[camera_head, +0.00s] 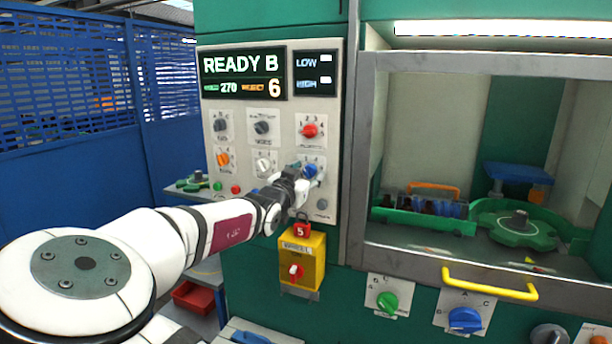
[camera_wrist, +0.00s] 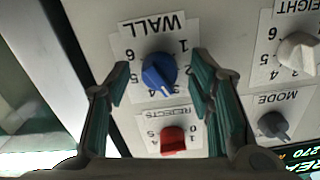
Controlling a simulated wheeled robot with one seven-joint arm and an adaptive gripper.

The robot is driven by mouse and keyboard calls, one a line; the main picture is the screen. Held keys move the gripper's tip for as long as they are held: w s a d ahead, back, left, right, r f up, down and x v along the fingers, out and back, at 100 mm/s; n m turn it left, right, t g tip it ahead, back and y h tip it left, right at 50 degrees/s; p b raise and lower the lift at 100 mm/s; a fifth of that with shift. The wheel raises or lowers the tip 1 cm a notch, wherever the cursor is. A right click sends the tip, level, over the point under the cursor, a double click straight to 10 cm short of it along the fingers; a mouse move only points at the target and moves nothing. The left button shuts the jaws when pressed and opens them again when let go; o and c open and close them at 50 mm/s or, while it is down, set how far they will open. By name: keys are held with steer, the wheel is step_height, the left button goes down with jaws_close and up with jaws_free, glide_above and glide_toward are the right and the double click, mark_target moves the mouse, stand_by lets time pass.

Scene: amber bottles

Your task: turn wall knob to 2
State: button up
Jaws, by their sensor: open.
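The wall knob (camera_wrist: 158,72) is blue, on a white plate marked WALL, seen upside down in the wrist view. My gripper (camera_wrist: 161,66) is open, one finger on each side of the knob, with gaps visible. In the head view the knob (camera_head: 311,170) is partly covered by my gripper (camera_head: 304,178) at the panel's lower right.
The red REJECTS knob (camera_wrist: 173,140), dark MODE knob (camera_wrist: 273,124) and a white knob (camera_wrist: 298,52) are close by. A display (camera_head: 243,74) reads READY B. A yellow box (camera_head: 302,262) with a red lock hangs below the panel. The cabinet frame (camera_head: 354,150) stands to the right.

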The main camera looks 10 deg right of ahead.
jaws_close()
steer(key=shift+n, duration=0.3)
steer(key=n, duration=0.4)
steer(key=shift+n, duration=2.6)
